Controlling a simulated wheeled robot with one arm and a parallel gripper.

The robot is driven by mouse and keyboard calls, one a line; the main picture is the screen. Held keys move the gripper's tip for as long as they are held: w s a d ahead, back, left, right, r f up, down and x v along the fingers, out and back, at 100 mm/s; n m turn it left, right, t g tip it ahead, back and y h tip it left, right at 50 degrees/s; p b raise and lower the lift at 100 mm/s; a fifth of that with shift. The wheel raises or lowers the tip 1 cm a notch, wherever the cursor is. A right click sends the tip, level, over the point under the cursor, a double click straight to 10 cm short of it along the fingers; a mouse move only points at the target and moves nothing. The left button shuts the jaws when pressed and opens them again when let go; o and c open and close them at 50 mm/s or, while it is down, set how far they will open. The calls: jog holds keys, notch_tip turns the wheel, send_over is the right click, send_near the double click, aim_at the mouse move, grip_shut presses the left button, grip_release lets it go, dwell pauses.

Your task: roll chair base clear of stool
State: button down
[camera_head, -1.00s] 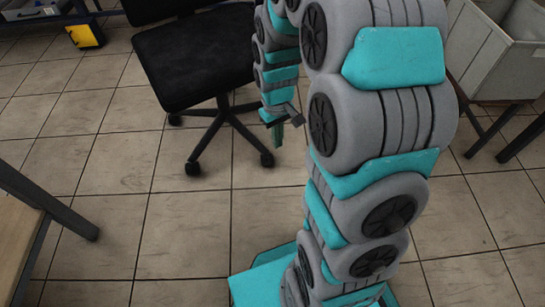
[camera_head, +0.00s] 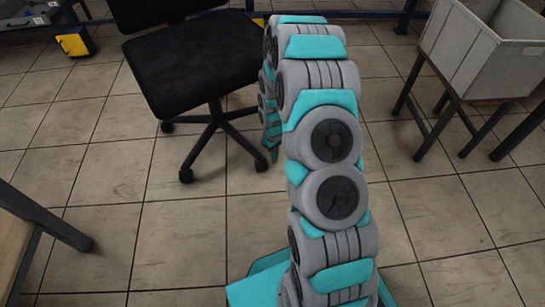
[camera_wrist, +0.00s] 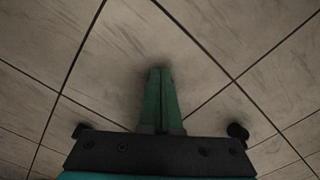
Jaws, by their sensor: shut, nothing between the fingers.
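The black office chair (camera_head: 190,62) stands on the tiled floor at the upper left of the head view. Its dark wheeled base (camera_head: 214,128) has casters resting on the floor, and the arm hides part of its right side. A dark-legged stool or stand (camera_head: 447,122) at the right carries a grey crate, with clear floor between it and the chair. My gripper (camera_wrist: 160,72) is shut and empty, its green fingers together above bare tiles in the wrist view. In the head view its end is low, just right of the chair base, mostly hidden by my arm.
The grey crate (camera_head: 477,62) overhangs the stand at the right. A wooden-topped table (camera_head: 12,245) with a dark leg is at the lower left. A yellow box (camera_head: 75,42) sits near the back left. The floor left of centre is open.

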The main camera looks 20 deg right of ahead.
aim_at(258, 151)
notch_tip(258, 151, down, 9)
jog(key=shift+s+r+b, duration=0.15)
jog(key=shift+b, duration=0.3)
jog(key=w, duration=0.1)
jog(key=w+a, duration=0.1)
jog(key=w, duration=0.1)
jog(key=shift+w+a, duration=0.1)
jog(key=shift+w, duration=0.15)
jog(key=shift+w+r, duration=0.1)
jog(key=shift+w, duration=0.2)
jog(key=shift+a, duration=0.1)
jog(key=w, duration=0.2)
jog(key=w+a, duration=0.1)
jog(key=w, duration=0.2)
jog(key=shift+w+a+r, duration=0.1)
jog(key=shift+w+a, duration=0.25)
jog(key=shift+a, duration=0.05)
jog(key=shift+s, duration=0.2)
